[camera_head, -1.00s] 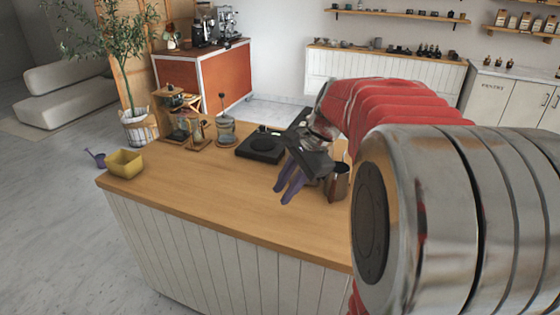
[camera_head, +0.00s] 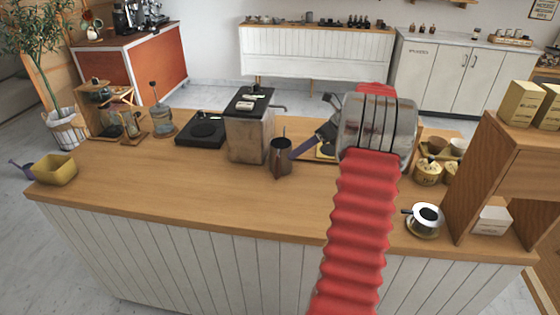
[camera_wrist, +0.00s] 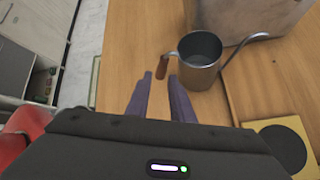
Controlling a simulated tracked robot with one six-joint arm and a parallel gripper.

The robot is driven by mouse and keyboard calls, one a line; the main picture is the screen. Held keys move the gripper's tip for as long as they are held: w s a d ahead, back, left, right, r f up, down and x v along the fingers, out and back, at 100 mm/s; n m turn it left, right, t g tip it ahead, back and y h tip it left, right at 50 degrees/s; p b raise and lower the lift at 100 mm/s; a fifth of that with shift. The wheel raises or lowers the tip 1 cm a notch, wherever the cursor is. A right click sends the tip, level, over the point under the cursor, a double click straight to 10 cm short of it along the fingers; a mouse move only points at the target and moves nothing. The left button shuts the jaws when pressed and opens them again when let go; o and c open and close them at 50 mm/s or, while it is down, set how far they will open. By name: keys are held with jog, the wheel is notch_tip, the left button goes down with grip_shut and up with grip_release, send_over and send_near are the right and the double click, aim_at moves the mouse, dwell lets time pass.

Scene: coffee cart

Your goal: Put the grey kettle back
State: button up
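The grey kettle (camera_head: 281,158) stands upright on the wooden counter, in front of the boxy grey machine. The wrist view shows the kettle (camera_wrist: 200,62) from above, open-topped, with a brown handle and a thin curved spout. My gripper (camera_head: 296,151) is just right of the kettle in the head view, partly hidden by my arm. In the wrist view my gripper (camera_wrist: 160,75) has its two purple fingers apart. The handle shows just ahead of the gap between the fingertips; whether they touch it I cannot tell. A flat black plate (camera_head: 200,132) lies left of the machine.
The boxy machine (camera_head: 250,137) stands close behind the kettle. A yellow board with a black disc (camera_wrist: 285,143) lies to its right. A silver pot (camera_head: 425,220) and wooden shelf (camera_head: 500,170) stand at the right.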

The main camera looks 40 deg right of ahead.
jog(key=shift+s+d+f, duration=0.1)
jog(key=shift+d+f, duration=0.05)
jog(key=shift+d, duration=0.15)
send_over(269, 182)
jog(key=s+d, duration=0.2)
jog(key=d, duration=0.1)
jog(key=shift+s+a+f, duration=0.1)
jog(key=shift+f, duration=1.35)
jog(key=shift+s+f, duration=0.1)
jog(key=shift+f, duration=1.3)
jog(key=shift+x, duration=2.6)
jog(key=shift+c, duration=0.3)
grip_shut()
